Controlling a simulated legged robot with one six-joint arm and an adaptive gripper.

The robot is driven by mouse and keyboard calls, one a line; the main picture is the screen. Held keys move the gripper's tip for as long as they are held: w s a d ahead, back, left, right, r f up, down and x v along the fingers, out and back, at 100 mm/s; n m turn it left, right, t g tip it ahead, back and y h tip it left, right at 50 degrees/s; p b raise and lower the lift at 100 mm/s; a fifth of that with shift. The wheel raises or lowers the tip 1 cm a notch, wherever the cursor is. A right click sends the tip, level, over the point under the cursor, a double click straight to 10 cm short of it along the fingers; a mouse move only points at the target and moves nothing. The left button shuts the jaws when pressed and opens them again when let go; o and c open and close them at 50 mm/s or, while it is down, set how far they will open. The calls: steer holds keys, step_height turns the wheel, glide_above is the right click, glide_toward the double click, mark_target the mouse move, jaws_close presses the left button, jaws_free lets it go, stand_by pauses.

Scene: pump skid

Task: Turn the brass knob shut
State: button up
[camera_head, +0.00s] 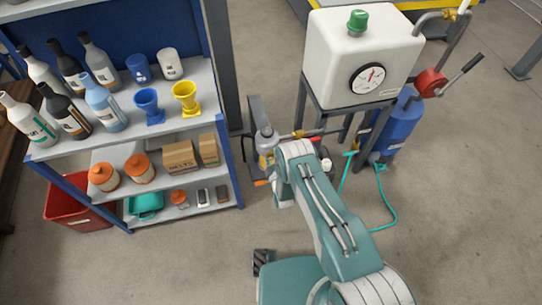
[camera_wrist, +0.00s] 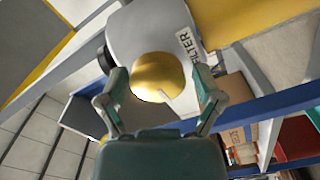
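The brass knob (camera_wrist: 158,72) is round and smooth and sits in the middle of the wrist view, in front of a light grey housing (camera_wrist: 128,38) labelled "FILTER". My gripper (camera_wrist: 160,85) has one finger on each side of the knob. The fingers are spread, and a narrow gap seems to show between each fingertip and the brass; I cannot tell whether either one touches. In the head view my arm hides the brass knob and most of my gripper. A grey rounded part (camera_head: 267,139) shows just left of my wrist there.
A shelf (camera_head: 95,143) with bottles, funnels and boxes stands at the left. A white tank (camera_head: 345,45) with a gauge (camera_head: 367,78) and green cap stands on a frame at the back right. A blue cylinder (camera_head: 398,128) and teal hose (camera_head: 393,205) are beside it. The right floor is clear.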

steer(key=c, duration=0.5)
steer(key=shift+c, duration=0.2)
steer(key=shift+m, duration=0.3)
steer(key=m, duration=0.3)
steer(key=shift+s+m, duration=0.1)
steer(key=shift+m, duration=0.2)
steer(key=m, duration=0.4)
steer(key=shift+m, duration=0.3)
steer(key=m, duration=0.4)
steer(key=shift+f+m, duration=0.1)
steer(key=shift+m, duration=0.2)
steer(key=shift+d+m, duration=0.1)
steer(key=shift+m, duration=2.1)
